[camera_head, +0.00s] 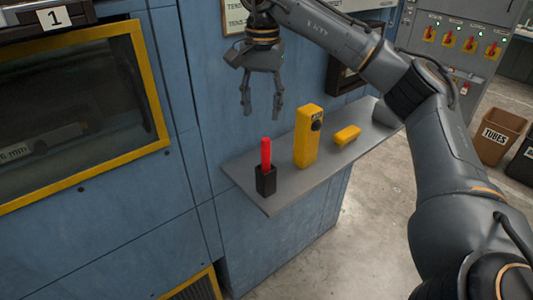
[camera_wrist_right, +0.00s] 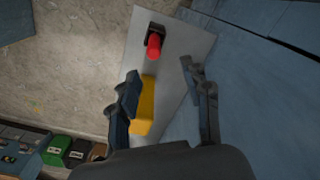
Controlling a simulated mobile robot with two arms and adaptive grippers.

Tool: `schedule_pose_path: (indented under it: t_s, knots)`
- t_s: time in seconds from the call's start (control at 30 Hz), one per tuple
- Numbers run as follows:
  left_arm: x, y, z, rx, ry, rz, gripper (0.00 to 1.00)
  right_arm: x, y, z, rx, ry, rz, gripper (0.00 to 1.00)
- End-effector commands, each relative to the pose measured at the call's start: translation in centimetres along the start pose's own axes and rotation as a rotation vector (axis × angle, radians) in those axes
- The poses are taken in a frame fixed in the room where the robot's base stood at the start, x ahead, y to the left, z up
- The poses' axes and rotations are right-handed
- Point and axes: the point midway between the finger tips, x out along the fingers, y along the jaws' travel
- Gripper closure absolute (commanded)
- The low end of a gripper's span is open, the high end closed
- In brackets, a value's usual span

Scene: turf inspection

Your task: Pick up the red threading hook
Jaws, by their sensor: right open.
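The red threading hook (camera_head: 266,153) stands upright in a small black holder (camera_head: 265,182) on a grey shelf (camera_head: 279,198), near its left front corner. Only its red handle shows; its lower part is hidden in the holder. My right gripper (camera_head: 262,113) is open and empty, pointing down, above and behind the hook, in front of the blue wall. In the right wrist view, the red handle (camera_wrist_right: 154,43) shows beyond the two spread fingers (camera_wrist_right: 160,77), apart from them. My left gripper is in neither view.
A yellow upright device (camera_head: 307,137) with a black knob stands right of the hook on the shelf. A smaller yellow block (camera_head: 346,136) lies farther right. A blue cabinet (camera_head: 120,150) with a yellow-framed window is at left. A brown bin (camera_head: 497,136) stands on the floor at right.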

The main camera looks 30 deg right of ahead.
Motion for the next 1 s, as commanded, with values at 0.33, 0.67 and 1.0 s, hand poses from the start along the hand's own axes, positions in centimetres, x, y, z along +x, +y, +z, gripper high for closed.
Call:
schedule_pose_path:
  t_s: [0.33,0.67,1.0]
  knots:
    - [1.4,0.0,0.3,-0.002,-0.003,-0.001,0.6,5.5,0.8,-0.3,-0.001,0.009,0.021,0.52]
    - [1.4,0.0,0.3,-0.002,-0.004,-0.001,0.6,8.3,0.8,-0.3,0.0,0.011,0.017,0.52]
    - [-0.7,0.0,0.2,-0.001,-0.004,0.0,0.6,12.6,1.4,-0.1,0.0,0.01,0.018,0.52]
